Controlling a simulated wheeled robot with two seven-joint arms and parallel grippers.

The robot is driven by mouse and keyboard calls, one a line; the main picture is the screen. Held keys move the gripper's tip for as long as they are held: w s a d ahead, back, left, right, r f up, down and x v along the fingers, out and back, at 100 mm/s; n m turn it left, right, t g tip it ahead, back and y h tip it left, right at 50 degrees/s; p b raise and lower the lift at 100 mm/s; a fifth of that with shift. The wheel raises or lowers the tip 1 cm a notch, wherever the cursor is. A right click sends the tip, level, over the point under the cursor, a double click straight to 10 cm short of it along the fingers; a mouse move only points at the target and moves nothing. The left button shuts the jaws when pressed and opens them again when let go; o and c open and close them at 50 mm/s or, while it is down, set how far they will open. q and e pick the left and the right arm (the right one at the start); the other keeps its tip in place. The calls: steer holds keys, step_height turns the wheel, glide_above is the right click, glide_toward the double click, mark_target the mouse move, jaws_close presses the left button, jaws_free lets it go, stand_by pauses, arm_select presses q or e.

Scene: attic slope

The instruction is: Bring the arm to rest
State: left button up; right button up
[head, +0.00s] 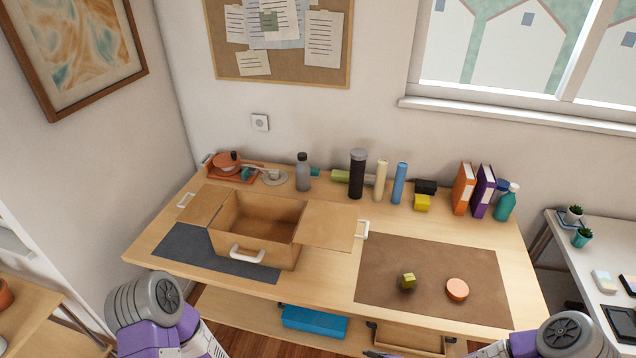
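Parts of my two arms show along the bottom edge of the head view. A purple and grey section of my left arm is at the lower left, in front of the table (330,284). A similar section of my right arm is at the lower right, near the table's front right corner.
An open wooden box (262,246) with spread flaps stands partly on a dark grey mat (186,247). A brown mat (431,262) carries a small yellow-green block (409,280) and an orange disc (457,289). Bottles, cylinders and books (464,189) line the back.

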steer(key=s+a+f+n+g, duration=0.2)
steer(key=s+f+n+g, duration=0.1)
steer(key=s+n, duration=0.2)
steer(key=s+a+f+n+g+h, duration=0.1)
steer(key=s+a+f+n+g, duration=0.1)
steer(key=s+n, duration=0.3)
steer(key=n, duration=0.4)
steer(key=shift+s+a+f+n+g+h+b, duration=0.2)
steer(key=shift+f+n+g+h+b, duration=0.1)
steer(key=shift+f+n+g, duration=0.1)
steer(key=shift+w, duration=0.1)
